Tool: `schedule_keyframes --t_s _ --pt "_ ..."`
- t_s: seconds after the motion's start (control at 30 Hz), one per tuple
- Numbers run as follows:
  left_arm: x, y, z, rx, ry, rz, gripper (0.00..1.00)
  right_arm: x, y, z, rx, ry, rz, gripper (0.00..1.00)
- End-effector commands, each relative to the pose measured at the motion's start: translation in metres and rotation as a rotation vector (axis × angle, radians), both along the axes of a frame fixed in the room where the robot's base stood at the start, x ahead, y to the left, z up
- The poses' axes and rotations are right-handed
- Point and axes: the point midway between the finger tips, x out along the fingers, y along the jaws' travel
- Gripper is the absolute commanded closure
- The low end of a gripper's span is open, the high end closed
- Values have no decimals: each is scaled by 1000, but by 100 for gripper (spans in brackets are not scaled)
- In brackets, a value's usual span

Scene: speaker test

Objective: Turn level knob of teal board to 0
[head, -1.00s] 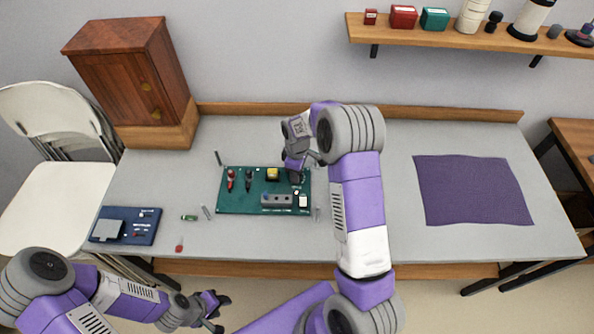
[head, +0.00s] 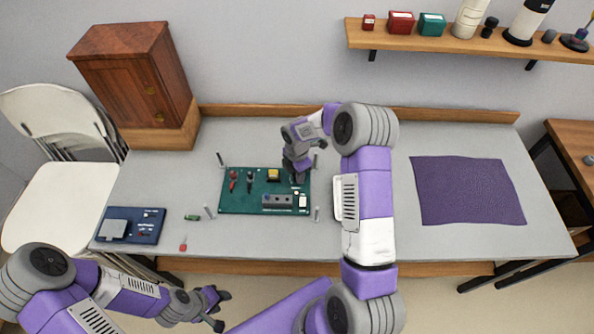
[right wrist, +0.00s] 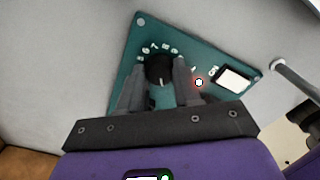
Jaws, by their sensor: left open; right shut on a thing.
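The teal board (head: 240,205) lies on the grey table and carries several parts. Its level knob (right wrist: 160,70) is round and black, with a light pointer mark and a ring of pale numbers around its far side. In the right wrist view my right gripper (right wrist: 160,80) is shut on the knob, one finger on each side. The exact number the pointer meets cannot be read. In the head view my right gripper (head: 298,175) hides the knob at the board's back right. My left gripper (head: 218,307) is open and empty, low in front of the table.
A blue board (head: 150,226), a small green part (head: 192,217) and a red-tipped item (head: 183,243) lie at the left. Thin posts (head: 221,160) stand around the teal board. A wooden cabinet (head: 125,80) stands back left; a purple mat (head: 465,190) lies right.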

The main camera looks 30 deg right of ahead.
Motion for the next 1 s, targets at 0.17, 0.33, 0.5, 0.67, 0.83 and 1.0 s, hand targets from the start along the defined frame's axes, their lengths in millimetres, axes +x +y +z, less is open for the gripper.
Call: schedule_keyframes --t_s 0.17,0.33,0.5,0.67,0.83,1.0 --pt "0 0 6 0 0 0 57 0 -1 1 0 0 100 98" --pt "0 0 8 0 0 0 57 0 -1 1 -1 -1 162 98" --pt "0 0 10 0 0 0 57 0 0 1 -1 -1 191 98" --pt "0 0 10 0 0 0 57 0 0 0 -1 -1 200 98" --pt "0 0 10 0 0 0 57 0 0 0 -1 -1 201 98" --pt "0 0 10 0 0 0 57 0 0 0 -1 -1 200 58"
